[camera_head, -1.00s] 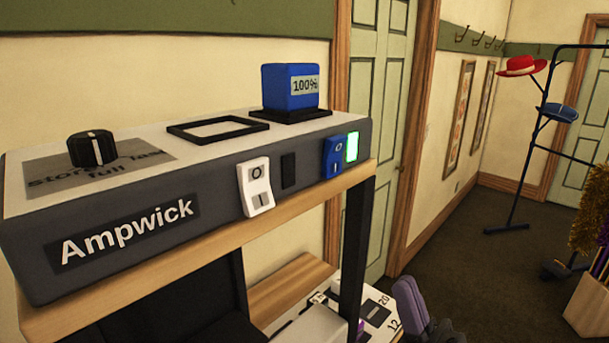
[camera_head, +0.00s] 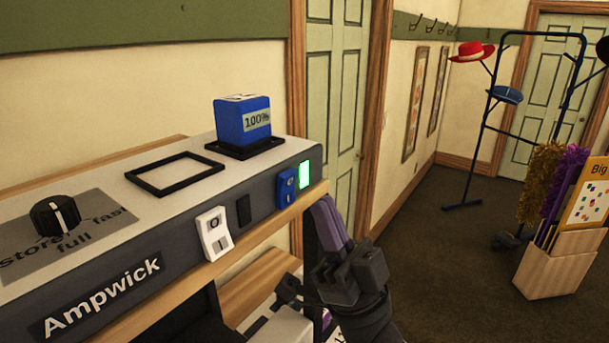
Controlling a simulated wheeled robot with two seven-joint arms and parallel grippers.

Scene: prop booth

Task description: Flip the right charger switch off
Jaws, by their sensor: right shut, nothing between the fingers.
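The Ampwick charger (camera_head: 180,245) is a grey box with a light top, standing on a wooden shelf. Its right switch is the blue rocker (camera_head: 287,188) on the front face, marked O above and I below. A lit green lamp (camera_head: 304,174) sits just right of it. A white rocker switch (camera_head: 214,233) is further left on the same face. I cannot tell which end of either rocker is pressed in. My right gripper (camera_head: 328,208) is shut and empty, fingers pointing up, just right of and below the blue switch and apart from it. My left gripper is out of view.
A blue battery block (camera_head: 242,121) marked 100% sits in the right top frame; the left top frame (camera_head: 175,173) is empty. A black knob (camera_head: 55,215) is at the left. A hat stand (camera_head: 478,140) and wooden bin (camera_head: 553,265) stand right, with open floor between.

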